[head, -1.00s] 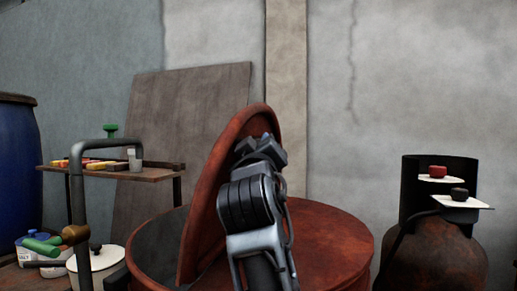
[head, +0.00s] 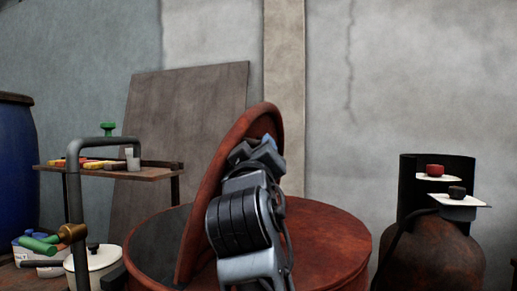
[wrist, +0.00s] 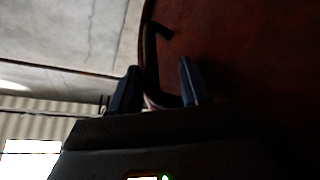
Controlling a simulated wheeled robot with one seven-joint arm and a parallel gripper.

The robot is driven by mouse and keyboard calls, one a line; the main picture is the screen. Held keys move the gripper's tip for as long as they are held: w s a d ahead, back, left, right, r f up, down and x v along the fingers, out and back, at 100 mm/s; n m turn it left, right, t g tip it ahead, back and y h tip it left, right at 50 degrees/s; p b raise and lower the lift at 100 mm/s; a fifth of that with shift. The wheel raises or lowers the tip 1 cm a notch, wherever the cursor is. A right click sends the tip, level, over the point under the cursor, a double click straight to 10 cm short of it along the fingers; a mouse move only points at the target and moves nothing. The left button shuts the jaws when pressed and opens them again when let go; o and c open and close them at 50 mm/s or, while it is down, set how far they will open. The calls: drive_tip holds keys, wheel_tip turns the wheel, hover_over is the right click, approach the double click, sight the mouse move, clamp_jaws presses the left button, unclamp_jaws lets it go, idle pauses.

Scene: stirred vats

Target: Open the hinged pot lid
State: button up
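The hinged pot lid (head: 222,180) is a rust-red disc standing steeply raised on the round rust-red pot (head: 325,245). The pot's dark inside shows to the left of the lid. My gripper (head: 262,150) is at the right face of the lid, close to its upper part. In the wrist view the lid (wrist: 245,60) fills the right side, and its dark bent handle (wrist: 152,65) runs down between the two fingers of my gripper (wrist: 158,88). The fingers are apart, with visible gaps beside the handle. My arm hides part of the lid in the head view.
A bent grey pipe (head: 73,200) with a brass fitting and green handle stands left of the pot. A shelf (head: 140,174) with small items is behind it. A rusty vessel (head: 435,250) with white plates stands at right. A board leans on the wall.

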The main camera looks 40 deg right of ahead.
drive_tip(key=v, duration=0.3)
drive_tip(key=shift+s+a+f, duration=0.15)
drive_tip(key=shift+s+a, duration=0.1)
idle(0.5)
